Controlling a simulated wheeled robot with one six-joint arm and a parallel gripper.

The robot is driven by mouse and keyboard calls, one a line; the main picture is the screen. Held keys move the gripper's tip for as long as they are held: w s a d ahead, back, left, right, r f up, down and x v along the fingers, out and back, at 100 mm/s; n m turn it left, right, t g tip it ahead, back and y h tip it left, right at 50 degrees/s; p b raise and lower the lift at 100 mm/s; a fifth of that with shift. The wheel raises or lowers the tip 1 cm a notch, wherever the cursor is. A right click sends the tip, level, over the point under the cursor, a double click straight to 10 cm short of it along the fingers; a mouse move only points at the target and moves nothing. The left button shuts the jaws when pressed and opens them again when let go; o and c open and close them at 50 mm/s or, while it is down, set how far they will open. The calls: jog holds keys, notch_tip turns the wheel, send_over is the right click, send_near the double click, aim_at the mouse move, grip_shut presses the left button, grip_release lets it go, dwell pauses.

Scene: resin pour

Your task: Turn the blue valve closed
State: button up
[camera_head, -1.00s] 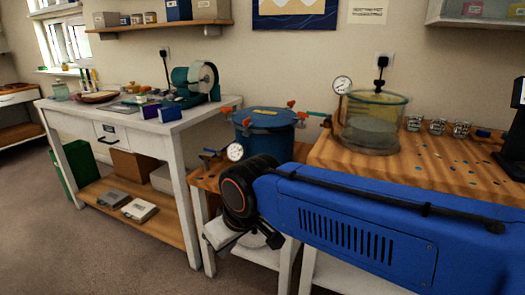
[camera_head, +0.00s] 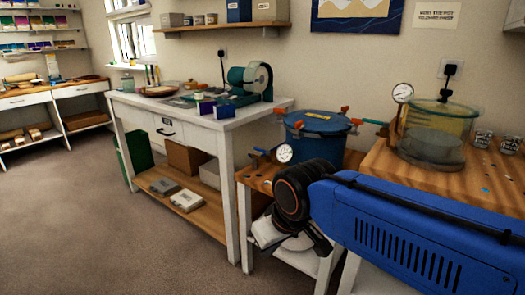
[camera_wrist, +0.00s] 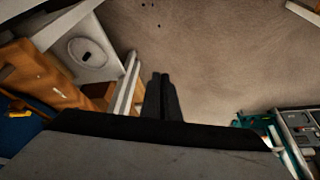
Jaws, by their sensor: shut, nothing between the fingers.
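My gripper shows in the wrist view (camera_wrist: 161,78) with its two dark fingers together and nothing between them. It points over bare floor. In the head view the arm's end hangs in front of the low wooden stand, and the fingers are hard to make out. A teal-blue valve handle (camera_head: 375,122) sticks out left of the clear vacuum chamber (camera_head: 432,135), near a round gauge (camera_head: 402,92). My gripper is apart from both.
A white workbench (camera_head: 220,123) with a grinder-like machine (camera_head: 256,80) stands left of the pot. The chamber's wooden table (camera_head: 400,165) is at right, partly behind my arm. Shelves and another bench (camera_head: 80,88) are at far left. Open floor (camera_head: 90,230) lies at front left.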

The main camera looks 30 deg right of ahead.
jog(key=o, duration=0.5)
jog(key=shift+w+r, duration=0.1)
jog(key=shift+o, duration=0.3)
jog(key=w+d+r+n, duration=0.1)
jog(key=w+d+r, duration=0.2)
jog(key=w+r, duration=0.7)
jog(key=shift+w+r+g+h, duration=0.2)
jog(key=shift+w+g+h, duration=0.15)
jog(key=shift+w, duration=0.3)
notch_tip(320, 180, up, 10)
jog(key=n+g+h, duration=0.1)
jog(key=n+g, duration=0.2)
send_over(257, 149)
jog(key=s+a, duration=0.1)
jog(key=a, duration=0.2)
jog(key=d+f, duration=0.1)
jog(key=f, duration=0.4)
jog(key=d+f, duration=0.1)
jog(key=f, duration=0.5)
jog(key=w+d+f, duration=0.1)
jog(key=f, duration=0.5)
jog(key=shift+f, duration=0.1)
grip_shut()
